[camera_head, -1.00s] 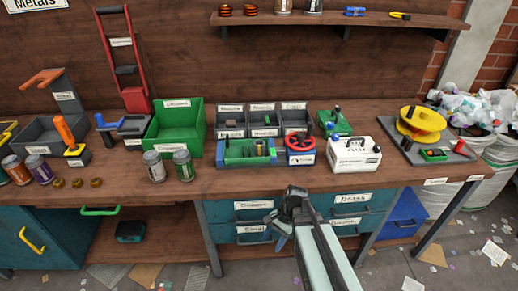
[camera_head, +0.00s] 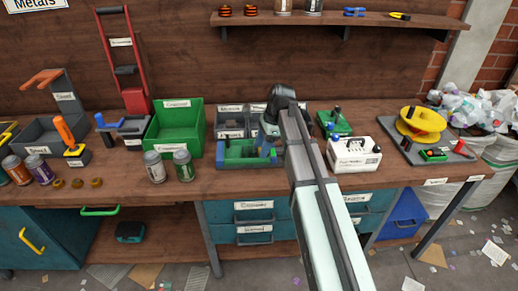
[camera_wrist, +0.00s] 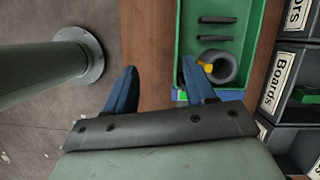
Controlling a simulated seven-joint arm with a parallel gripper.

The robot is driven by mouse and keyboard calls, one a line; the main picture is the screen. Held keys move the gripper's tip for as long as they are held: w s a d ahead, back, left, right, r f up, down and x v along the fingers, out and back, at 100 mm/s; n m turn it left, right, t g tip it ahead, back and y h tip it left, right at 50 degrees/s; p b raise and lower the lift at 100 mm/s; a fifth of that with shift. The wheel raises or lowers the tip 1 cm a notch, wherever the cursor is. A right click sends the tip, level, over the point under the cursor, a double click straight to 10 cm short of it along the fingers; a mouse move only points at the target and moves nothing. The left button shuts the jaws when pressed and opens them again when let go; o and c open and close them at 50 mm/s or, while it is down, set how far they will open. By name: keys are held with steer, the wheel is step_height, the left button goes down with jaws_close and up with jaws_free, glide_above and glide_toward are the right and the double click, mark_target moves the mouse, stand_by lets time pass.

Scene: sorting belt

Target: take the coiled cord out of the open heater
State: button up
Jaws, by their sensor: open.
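The open heater (camera_head: 236,162) is a green and blue open-topped box on the bench, in front of small grey bins. In the wrist view its green casing (camera_wrist: 186,60) shows at the upper middle, with dark bars across its floor. A grey ring (camera_wrist: 224,68), which looks like the coiled cord, lies inside beside a small yellow piece. My gripper (camera_head: 266,148) is over the heater's right end in the head view. In the wrist view its blue fingers (camera_wrist: 160,85) are apart and empty, with the right finger overlapping the heater's edge, left of the ring.
Labelled grey bins (camera_wrist: 297,70) stand close beside the heater. A green crate (camera_head: 174,128) and jars (camera_head: 183,165) are to its left. A white labelled box (camera_head: 352,154) stands to its right. Bare bench lies in front.

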steer(key=w+r+m+h, duration=0.2)
steer(key=w+r, duration=0.5)
steer(key=w, duration=0.1)
steer(key=shift+t, duration=0.3)
steer(key=shift+w+a+f, duration=0.1)
steer(key=shift+a+f, duration=0.05)
steer(key=shift+f, duration=3.3)
steer(key=shift+a+f, duration=0.1)
steer(key=shift+f, duration=3.3)
steer(key=shift+c, duration=0.2)
steer(key=c, duration=0.7)
